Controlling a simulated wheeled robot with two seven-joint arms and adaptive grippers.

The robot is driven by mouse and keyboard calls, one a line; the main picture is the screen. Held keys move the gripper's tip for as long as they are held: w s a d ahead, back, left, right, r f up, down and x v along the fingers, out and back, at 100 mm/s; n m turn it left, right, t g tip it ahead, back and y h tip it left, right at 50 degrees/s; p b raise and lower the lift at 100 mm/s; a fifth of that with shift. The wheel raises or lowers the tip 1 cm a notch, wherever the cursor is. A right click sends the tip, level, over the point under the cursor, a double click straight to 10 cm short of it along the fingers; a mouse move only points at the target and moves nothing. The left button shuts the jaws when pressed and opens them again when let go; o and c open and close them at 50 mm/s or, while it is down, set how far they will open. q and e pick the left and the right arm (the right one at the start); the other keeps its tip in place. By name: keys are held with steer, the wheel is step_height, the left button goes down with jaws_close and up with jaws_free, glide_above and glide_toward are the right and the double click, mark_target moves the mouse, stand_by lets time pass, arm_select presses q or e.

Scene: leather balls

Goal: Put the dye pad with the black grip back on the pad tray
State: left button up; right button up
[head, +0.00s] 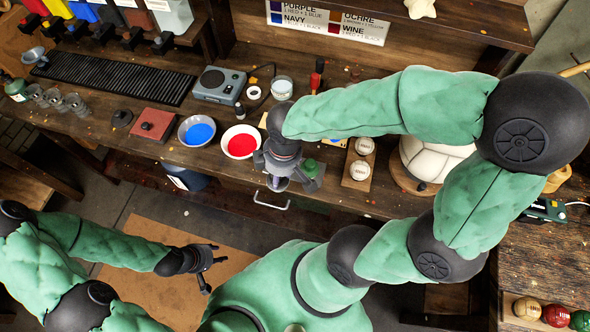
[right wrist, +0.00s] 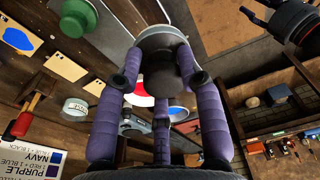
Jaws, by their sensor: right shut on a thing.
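My right gripper (head: 280,180) is over the front edge of the workbench, just right of the bowl of red dye. In the right wrist view its purple fingers (right wrist: 165,85) are closed around a dark, rounded grip (right wrist: 165,78) with a pale grey disc (right wrist: 160,40) beyond it, which looks like the dye pad with the black grip. In the head view the gripper mostly hides it. A green-topped piece (head: 310,166) is beside this gripper. I cannot clearly make out the pad tray. My left gripper (head: 207,266) is open and empty, over the floor in front of the bench.
Bowls of blue dye (head: 198,131) and red dye (head: 240,143) stand near the bench's front edge. Left of them are a red block with a black knob (head: 153,125) and a black ribbed mat (head: 118,77). White balls (head: 364,146) sit on a wooden holder to the right.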

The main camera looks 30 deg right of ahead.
steer(key=shift+s+a+f, duration=0.1)
steer(key=shift+s+f, duration=0.05)
steer(key=shift+s, duration=0.25)
steer(key=shift+w+f, duration=0.15)
steer(key=shift+f, duration=0.05)
steer(key=w+d+f+b, duration=0.1)
steer(key=w+d+f, duration=0.1)
steer(key=w+f, duration=0.1)
steer(key=w+d+f+b, duration=0.1)
steer(key=w+d+f, duration=0.1)
steer(key=w, duration=0.2)
steer(key=w+d+f+b, duration=0.1)
steer(key=w+d+f, duration=0.1)
steer(key=w+f, duration=0.1)
steer(key=shift+w+d+f, duration=0.3)
steer(key=shift+w+f, duration=0.05)
steer(key=shift+w, duration=0.05)
steer(key=shift+w+d+f, duration=0.15)
steer(key=shift+w+f, duration=0.1)
steer(key=shift+f, duration=0.2)
steer(key=shift+f+b, duration=0.5)
steer(key=shift+f, duration=1)
